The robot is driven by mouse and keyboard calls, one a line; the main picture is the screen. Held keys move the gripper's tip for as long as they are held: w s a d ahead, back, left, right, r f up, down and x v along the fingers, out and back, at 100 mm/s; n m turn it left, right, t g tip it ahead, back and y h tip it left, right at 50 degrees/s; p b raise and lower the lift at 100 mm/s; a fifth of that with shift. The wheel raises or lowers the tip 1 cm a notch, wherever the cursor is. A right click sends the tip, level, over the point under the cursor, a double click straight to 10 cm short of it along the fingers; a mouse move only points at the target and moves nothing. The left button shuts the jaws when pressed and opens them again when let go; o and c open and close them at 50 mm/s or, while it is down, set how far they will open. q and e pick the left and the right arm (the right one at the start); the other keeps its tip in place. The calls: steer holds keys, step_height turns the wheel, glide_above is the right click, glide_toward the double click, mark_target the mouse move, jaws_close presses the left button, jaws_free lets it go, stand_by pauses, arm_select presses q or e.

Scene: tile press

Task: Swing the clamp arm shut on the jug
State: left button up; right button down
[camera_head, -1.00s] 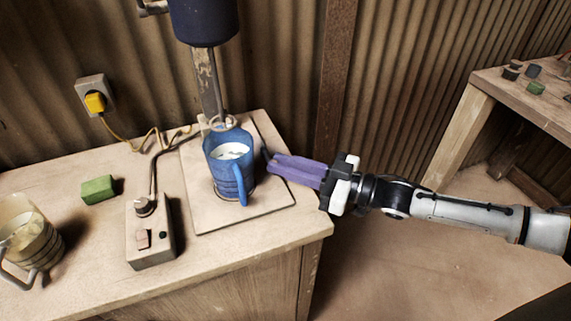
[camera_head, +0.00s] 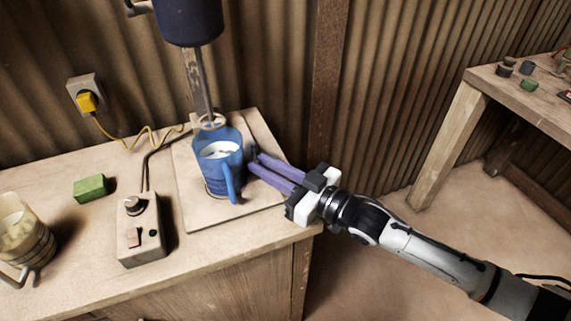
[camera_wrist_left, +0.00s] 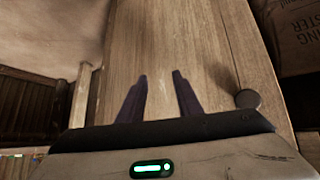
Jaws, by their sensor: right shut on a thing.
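The blue jug (camera_head: 212,178), with pale, white-flecked contents, stands upright on the press's base board (camera_head: 215,218), its handle facing front right. My right gripper (camera_head: 254,161) is just right of the jug, its purple fingers pointing left toward it. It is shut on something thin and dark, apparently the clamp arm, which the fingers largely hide. I cannot tell whether the clamp arm touches the jug. In the left wrist view my left gripper (camera_wrist_left: 160,77) is open and empty, its two dark fingers apart over a wooden surface.
A mixer head and shaft (camera_head: 197,85) rise behind the jug. A control box (camera_head: 143,232), a green block (camera_head: 91,188) and another jug (camera_head: 22,235) stand on the bench to the left. A yellow plug (camera_head: 88,102) sits in the wall socket. A second table (camera_head: 490,85) stands at right.

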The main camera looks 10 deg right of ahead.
steer(key=shift+a, duration=0.15)
steer(key=c, duration=1.7)
jaws_free()
steer(key=shift+c, duration=0.2)
steer(key=v, duration=1)
steer(key=shift+s+d+b, duration=0.15)
steer(key=shift+d+b, duration=0.1)
steer(key=shift+b, duration=0.05)
